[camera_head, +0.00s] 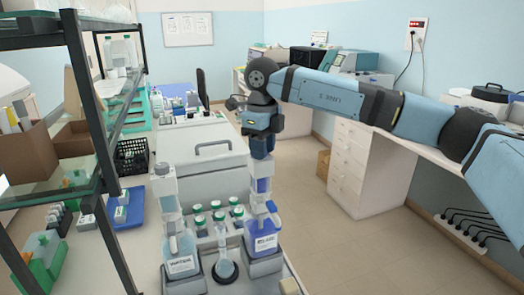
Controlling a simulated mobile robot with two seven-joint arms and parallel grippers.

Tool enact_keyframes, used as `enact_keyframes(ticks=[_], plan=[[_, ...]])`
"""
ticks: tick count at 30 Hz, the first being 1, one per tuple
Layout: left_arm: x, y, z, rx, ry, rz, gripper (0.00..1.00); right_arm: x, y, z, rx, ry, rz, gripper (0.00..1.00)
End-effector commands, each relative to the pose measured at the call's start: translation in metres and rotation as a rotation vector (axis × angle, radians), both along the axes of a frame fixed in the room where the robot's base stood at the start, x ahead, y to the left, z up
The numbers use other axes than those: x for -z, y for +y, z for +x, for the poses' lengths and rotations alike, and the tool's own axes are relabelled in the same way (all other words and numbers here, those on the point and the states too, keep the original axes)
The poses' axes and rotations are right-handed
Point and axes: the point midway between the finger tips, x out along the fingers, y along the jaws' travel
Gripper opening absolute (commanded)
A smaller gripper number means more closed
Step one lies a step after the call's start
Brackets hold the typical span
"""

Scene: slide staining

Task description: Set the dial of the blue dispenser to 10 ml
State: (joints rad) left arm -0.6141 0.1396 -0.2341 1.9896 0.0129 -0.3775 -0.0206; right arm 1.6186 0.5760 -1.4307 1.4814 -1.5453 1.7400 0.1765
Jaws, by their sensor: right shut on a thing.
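The blue dispenser (262,239) stands upright at the front of the bench, a labelled bottle of blue liquid with a tall clear pump column. My right gripper (262,154) points down from above and is shut on the top of this dispenser. The gripper hides the dispenser's upper end, and the dial and its setting cannot be read at this size. My left gripper is not in view.
A second dispenser (180,258) with pale liquid stands to the left. A small flask (226,266) and several green-capped bottles (218,216) stand between and behind them. A grey lidded box (205,172) is behind. A dark-framed shelf (89,130) rises at left.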

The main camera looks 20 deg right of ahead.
Motion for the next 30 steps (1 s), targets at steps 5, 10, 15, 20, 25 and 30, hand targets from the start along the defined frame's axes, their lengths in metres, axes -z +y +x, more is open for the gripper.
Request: enact_keyframes(ticks=[5,10,15,20,25,30], plan=[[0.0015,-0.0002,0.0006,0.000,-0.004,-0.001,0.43,0.0003,-0.0003,0.0004,-0.070,0.000,0.001,0.07],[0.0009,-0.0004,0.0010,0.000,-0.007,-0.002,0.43,-0.0001,-0.0005,0.0005,-0.104,-0.001,0.001,0.07],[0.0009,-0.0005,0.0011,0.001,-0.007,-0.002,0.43,-0.0004,-0.0005,0.0005,-0.115,0.000,0.000,0.08],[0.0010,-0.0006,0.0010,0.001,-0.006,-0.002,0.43,-0.0004,-0.0004,0.0005,-0.115,0.000,0.000,0.08],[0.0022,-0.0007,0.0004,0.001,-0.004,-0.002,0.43,-0.0004,-0.0004,0.0005,-0.115,-0.001,0.001,0.38],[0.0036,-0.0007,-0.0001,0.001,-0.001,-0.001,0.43,-0.0003,-0.0004,0.0005,-0.114,0.000,0.000,0.57]])
